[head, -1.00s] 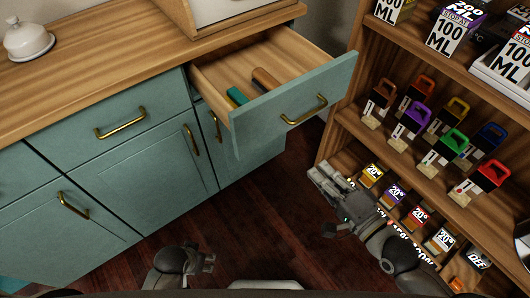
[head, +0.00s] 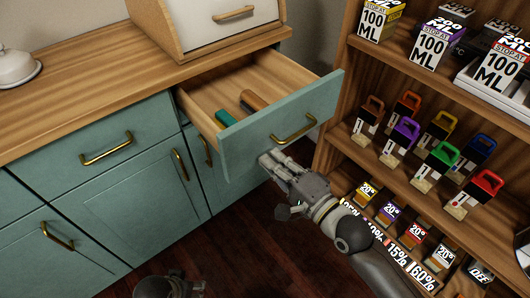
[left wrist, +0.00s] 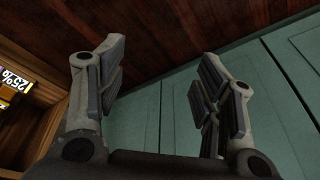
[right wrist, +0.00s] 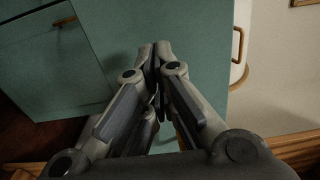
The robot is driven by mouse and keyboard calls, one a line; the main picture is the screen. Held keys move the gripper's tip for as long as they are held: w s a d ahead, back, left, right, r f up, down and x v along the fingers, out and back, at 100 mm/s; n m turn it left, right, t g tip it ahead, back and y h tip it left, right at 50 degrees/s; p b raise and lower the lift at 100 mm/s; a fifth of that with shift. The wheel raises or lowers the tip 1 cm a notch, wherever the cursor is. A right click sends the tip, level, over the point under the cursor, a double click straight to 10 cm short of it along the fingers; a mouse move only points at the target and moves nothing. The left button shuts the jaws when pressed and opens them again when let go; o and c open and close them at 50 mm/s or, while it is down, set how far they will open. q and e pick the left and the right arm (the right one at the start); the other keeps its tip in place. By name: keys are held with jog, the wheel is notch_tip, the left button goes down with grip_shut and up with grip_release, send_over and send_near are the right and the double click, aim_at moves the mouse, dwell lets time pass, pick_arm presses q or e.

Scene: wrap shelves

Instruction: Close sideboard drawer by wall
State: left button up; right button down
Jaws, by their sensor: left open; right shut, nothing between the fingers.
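The sideboard drawer (head: 255,136) beside the wall is pulled well out, with its teal front and brass handle (head: 294,129) facing me. Inside lie a green item (head: 226,118) and a brown item (head: 254,101). My right gripper (head: 268,159) is shut and empty, its fingertips at the lower part of the drawer front, below the handle. In the right wrist view its tips (right wrist: 156,47) are in front of a teal panel; I cannot tell if they touch. My left gripper (head: 176,288) is low at the bottom edge; its open fingers (left wrist: 162,75) show in the left wrist view.
A wooden shelf unit (head: 335,125) with several coloured boxes stands close on the right, beside my right arm. A wooden box with a white drawer (head: 225,22) and a white lidded dish (head: 15,68) stand on the sideboard top (head: 90,90). Dark floor lies below.

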aim_at(257, 146)
pick_arm(q)
jog(key=shift+r, duration=0.95)
pick_arm(e)
jog(key=shift+x, duration=1.7)
